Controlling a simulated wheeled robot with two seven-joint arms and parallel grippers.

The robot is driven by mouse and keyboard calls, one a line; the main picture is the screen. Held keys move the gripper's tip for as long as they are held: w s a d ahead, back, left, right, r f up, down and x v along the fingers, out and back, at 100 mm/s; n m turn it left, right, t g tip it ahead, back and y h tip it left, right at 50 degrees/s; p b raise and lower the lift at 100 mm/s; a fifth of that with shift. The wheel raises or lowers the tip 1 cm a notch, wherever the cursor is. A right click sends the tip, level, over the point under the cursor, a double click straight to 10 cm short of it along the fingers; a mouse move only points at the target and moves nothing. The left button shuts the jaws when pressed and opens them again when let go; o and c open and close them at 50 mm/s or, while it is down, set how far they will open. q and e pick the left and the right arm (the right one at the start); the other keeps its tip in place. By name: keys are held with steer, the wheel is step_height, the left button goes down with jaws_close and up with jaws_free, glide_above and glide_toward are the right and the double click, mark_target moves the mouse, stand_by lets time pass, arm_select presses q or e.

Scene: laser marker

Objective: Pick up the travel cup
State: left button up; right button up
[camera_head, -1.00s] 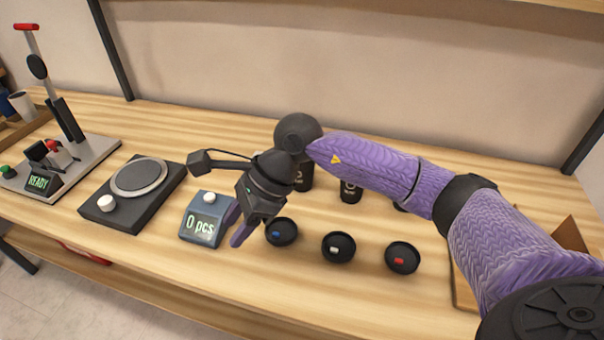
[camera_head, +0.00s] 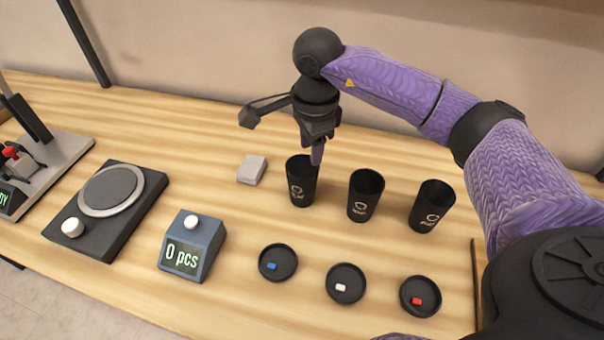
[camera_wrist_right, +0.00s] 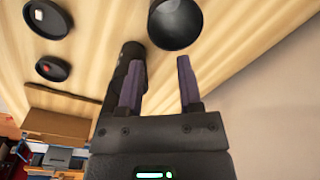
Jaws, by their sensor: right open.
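Three black travel cups stand upright and open in a row on the table in the head view: a left cup (camera_head: 302,184), a middle cup (camera_head: 364,198) and a right cup (camera_head: 432,208). My right gripper (camera_head: 316,158) points down at the left cup's rim; whether it touches is unclear. In the right wrist view my right gripper (camera_wrist_right: 158,88) is open, with nothing between its fingers. One dark cup (camera_wrist_right: 176,22) lies beyond the fingertips; another (camera_wrist_right: 134,56) is partly hidden behind the left finger. My left gripper is not in view.
Black lids with a blue (camera_head: 278,270), white (camera_head: 345,290) and red (camera_head: 420,303) tab lie in front of the cups. A counter box reading "0 pcs" (camera_head: 190,258), a turntable (camera_head: 95,235) and a small light block (camera_head: 251,169) stand left. The wall is behind.

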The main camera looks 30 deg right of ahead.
mark_target(309, 186)
steer(key=f, duration=0.2)
steer(key=f+b, duration=0.1)
steer(key=f, duration=0.2)
steer(key=f+b, duration=0.1)
steer(key=f, duration=0.2)
steer(key=shift+s+a+f, duration=0.15)
steer(key=shift+s+a, duration=0.2)
steer(key=shift+a, duration=0.05)
steer(key=shift+f+b, duration=0.3)
steer(key=shift+r, duration=0.15)
steer(key=shift+c, duration=0.3)
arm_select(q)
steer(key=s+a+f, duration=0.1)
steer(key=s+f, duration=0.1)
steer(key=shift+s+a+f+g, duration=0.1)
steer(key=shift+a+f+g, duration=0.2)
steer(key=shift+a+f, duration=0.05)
arm_select(e)
steer(key=shift+w, duration=0.1)
jaws_close()
